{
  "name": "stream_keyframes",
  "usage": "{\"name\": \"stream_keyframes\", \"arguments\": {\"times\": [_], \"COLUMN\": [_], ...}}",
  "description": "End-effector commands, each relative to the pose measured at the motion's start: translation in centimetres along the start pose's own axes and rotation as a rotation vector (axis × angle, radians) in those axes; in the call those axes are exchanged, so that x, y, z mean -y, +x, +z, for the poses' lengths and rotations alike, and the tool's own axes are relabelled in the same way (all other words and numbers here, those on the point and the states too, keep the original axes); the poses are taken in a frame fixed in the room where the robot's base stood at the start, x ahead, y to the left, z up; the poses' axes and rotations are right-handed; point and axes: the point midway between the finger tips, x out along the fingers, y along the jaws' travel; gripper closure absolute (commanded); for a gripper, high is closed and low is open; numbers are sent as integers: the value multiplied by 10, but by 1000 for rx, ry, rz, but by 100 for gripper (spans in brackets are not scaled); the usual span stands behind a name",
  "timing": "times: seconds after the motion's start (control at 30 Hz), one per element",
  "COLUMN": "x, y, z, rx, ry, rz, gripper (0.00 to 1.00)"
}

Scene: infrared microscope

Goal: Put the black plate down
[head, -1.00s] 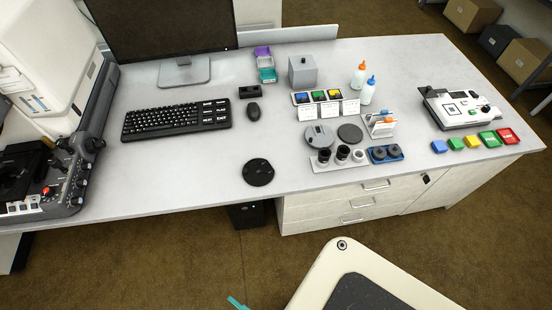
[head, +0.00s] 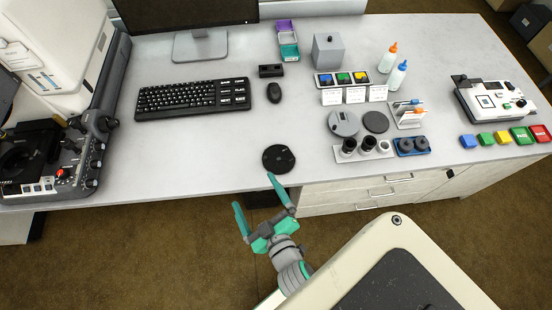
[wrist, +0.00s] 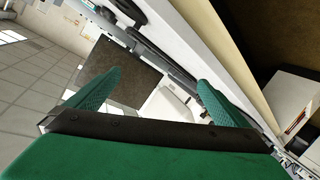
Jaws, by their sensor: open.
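The black plate (head: 279,158), a round dark disc with small holes, lies flat on the desk near its front edge in the head view. My gripper (head: 255,195) has two teal fingers spread apart and nothing between them. It is in front of the desk edge, just below and left of the plate in the picture, apart from it. In the wrist view my open fingers (wrist: 155,92) show, with no plate between them.
The desk (head: 225,150) is clear around the plate. A keyboard (head: 193,97) and mouse (head: 274,92) lie behind it. To the right are a grey disc (head: 343,123), a darker disc (head: 375,122) and a rack of black cylinders (head: 365,148). A microscope (head: 60,160) stands at left.

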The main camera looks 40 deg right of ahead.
Motion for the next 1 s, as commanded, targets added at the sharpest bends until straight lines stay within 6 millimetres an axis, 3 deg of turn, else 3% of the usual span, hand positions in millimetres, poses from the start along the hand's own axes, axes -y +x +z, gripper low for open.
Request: {"name": "stream_keyframes", "arguments": {"times": [0.03,0.2,0.33,0.5,0.8,1.0], "x": [-18,-81,-132,-200,-301,-336], "y": [19,69,97,119,120,105], "z": [-3,-9,-17,-25,-23,-8], "rx": [5,59,113,205,416,582], "ry": [-28,-109,-137,-123,38,230], "rz": [45,195,320,490,760,882], "gripper": [0,0,0,0,0,0]}}
